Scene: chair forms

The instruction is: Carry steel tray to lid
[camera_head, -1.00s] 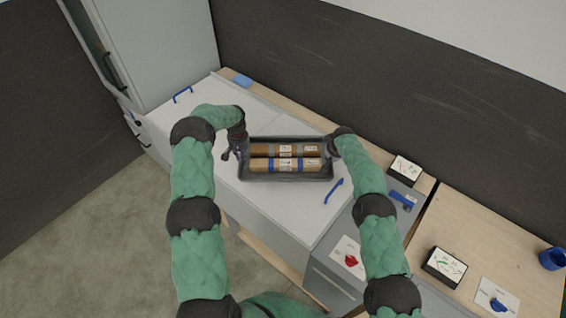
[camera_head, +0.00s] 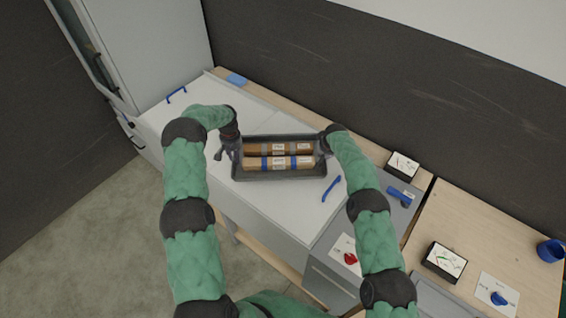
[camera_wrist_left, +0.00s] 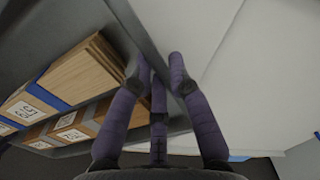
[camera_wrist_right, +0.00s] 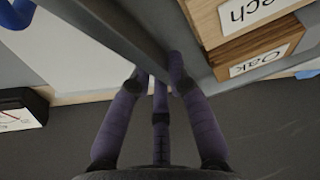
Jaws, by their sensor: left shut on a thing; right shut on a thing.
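The dark grey steel tray (camera_head: 279,177) is level, over the white lid (camera_head: 290,208) of the long counter-like chest. I cannot tell whether it touches the lid. It carries two wood bundles (camera_head: 278,148) with blue and grey bands and paper labels. My left gripper (camera_head: 233,150) is shut on the tray's left end wall; the left wrist view shows its fingers either side of the rim (camera_wrist_left: 140,35). My right gripper (camera_head: 325,145) is shut on the right end wall, partly hidden by my arm; the right wrist view shows the rim (camera_wrist_right: 115,35) between its fingers.
Blue handles stand on the lid's right part (camera_head: 331,188) and at the far left (camera_head: 177,95). A blue block (camera_head: 236,79) lies at the back edge. A grey worktop and a wooden table with label cards and a blue cup (camera_head: 550,250) lie right. A tall cabinet stands left.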

